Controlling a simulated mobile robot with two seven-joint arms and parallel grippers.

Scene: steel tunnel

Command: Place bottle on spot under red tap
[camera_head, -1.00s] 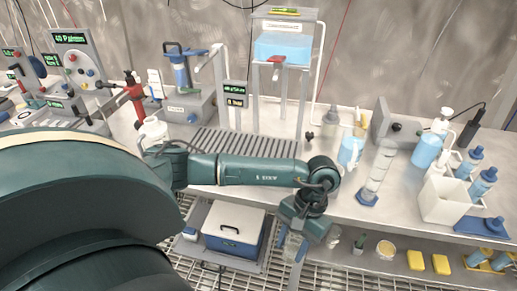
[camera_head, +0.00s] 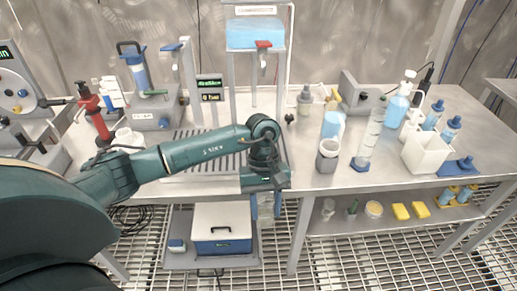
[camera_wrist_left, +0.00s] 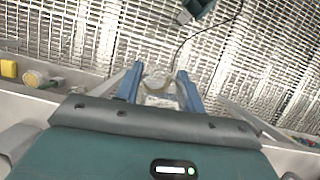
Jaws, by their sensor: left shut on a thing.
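My left gripper (camera_head: 266,206) points down in front of the table's front edge, at about the height of the lower shelf. It is shut on a clear bottle (camera_wrist_left: 158,88), which shows between its two blue fingers in the left wrist view; in the head view the bottle is mostly hidden by them. The red tap (camera_head: 263,44) sits on the front of a raised tank of blue liquid, above and behind the gripper. The spot under the tap is hidden or cannot be made out behind my arm. My right gripper is not in view.
A slatted drain tray (camera_head: 200,150) lies on the table behind my forearm. A grey cup (camera_head: 328,156), a measuring cylinder (camera_head: 370,135) and a white bin (camera_head: 425,152) stand to the right. A blue and white cool box (camera_head: 222,228) sits low at the left of the gripper.

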